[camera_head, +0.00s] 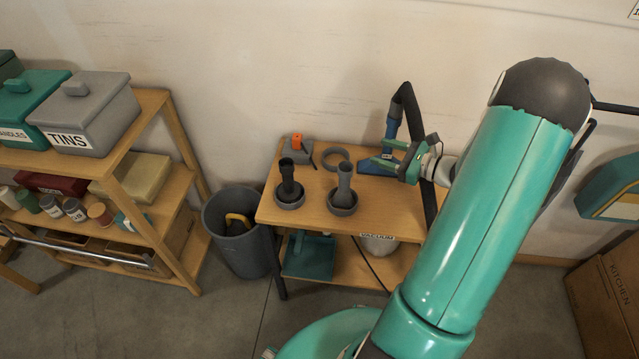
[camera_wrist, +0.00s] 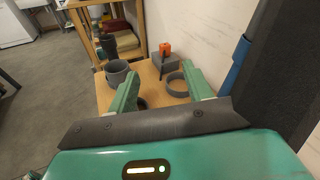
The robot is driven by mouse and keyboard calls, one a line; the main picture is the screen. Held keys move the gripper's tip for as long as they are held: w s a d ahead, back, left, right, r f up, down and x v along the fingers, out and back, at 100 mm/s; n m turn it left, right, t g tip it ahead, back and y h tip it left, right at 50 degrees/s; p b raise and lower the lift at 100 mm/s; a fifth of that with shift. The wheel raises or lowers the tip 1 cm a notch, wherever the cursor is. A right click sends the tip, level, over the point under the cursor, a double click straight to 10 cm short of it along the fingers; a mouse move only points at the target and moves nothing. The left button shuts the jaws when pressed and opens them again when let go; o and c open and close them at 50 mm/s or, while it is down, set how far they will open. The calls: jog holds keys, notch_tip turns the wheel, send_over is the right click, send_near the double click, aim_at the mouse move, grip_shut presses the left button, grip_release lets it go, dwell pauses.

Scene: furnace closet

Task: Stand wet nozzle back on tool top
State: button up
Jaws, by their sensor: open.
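The tool top (camera_head: 312,213) is a wooden bench top; it also shows in the wrist view (camera_wrist: 150,76). A dark nozzle (camera_head: 288,178) and a grey nozzle (camera_head: 344,178) stand upright in round grey holders on it. No label tells which nozzle is the wet one. My gripper (camera_head: 378,153) is open and empty over the right part of the top, beside the blue piece. Its fingers (camera_wrist: 160,88) are apart in the wrist view.
An empty grey ring (camera_head: 336,158) and a grey block with an orange piece (camera_head: 298,148) are at the back. A grey bin (camera_head: 238,235) and a loaded shelf (camera_head: 150,110) are left.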

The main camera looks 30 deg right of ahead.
jog(key=s+a+r+n+g, duration=0.25)
jog(key=a+r+n, duration=0.2)
jog(key=a, duration=0.35)
jog(key=s+a+r+n+g, duration=0.1)
jog(key=a+r+n+g, duration=0.3)
jog(key=a, duration=0.3)
jog(key=s+a+r+n+g, duration=0.2)
jog(key=a+n+g, duration=0.2)
jog(key=a+n, duration=0.3)
jog(key=s+a+r+n+t+h, duration=0.2)
jog(key=s+a+r+n+h, duration=0.4)
jog(key=s+n, duration=0.5)
notch_tip(320, 180, up, 3)
jog(key=shift+a+f+n+h, duration=0.15)
jog(key=shift+a+n+h, duration=0.25)
jog(key=shift+h, duration=0.8)
jog(key=shift+s, duration=0.1)
jog(key=shift+c, duration=1.4)
jog(key=shift+d, duration=0.1)
jog(key=shift+d, duration=0.2)
